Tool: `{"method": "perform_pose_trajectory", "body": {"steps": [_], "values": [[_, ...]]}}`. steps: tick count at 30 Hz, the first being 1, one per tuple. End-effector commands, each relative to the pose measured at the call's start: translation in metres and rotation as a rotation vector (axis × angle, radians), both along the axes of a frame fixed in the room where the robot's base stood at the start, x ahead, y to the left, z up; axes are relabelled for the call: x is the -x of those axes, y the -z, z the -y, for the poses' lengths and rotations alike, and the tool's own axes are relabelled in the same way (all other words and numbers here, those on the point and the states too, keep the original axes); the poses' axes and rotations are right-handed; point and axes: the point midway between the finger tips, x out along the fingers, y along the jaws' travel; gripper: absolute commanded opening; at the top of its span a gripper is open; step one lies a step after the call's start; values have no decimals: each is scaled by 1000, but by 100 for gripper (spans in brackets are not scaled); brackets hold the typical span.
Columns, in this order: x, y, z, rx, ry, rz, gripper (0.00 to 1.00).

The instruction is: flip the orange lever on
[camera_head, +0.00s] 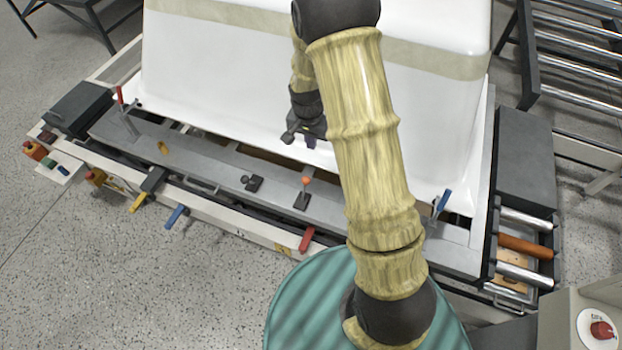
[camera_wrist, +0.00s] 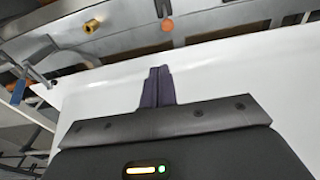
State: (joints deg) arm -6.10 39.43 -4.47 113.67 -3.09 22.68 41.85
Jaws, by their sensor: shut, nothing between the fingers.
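The orange lever (camera_head: 305,182) is a short stalk with an orange ball tip on a small dark base, on the grey rail in front of the white tub shell. Its orange ball also shows in the wrist view (camera_wrist: 167,25), near the top edge, beyond my fingertips. The stalk looks about upright in the head view; its exact tilt is hard to tell. My gripper (camera_head: 310,143) is over the tub's near side, behind the lever and apart from it. In the wrist view its dark fingers (camera_wrist: 158,72) are shut together with nothing between them.
A dark fitting (camera_head: 253,183) sits left of the lever on the rail. A red handle (camera_head: 120,95) and a blue handle (camera_head: 442,203) stand at the rail's ends. Red, blue and yellow levers line the front edge. A brass knob (camera_wrist: 91,26) shows in the wrist view.

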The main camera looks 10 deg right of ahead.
Motion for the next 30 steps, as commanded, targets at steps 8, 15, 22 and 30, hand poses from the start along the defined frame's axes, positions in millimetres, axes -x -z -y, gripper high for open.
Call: {"method": "perform_pose_trajectory", "body": {"steps": [8, 15, 22, 30], "values": [[-32, 100, -3, 26, 168, -27, 0], [-33, 102, -3, 28, 183, -27, 0], [-33, 105, -3, 28, 182, -27, 0], [-33, 135, 1, 29, 182, -31, 0]]}}
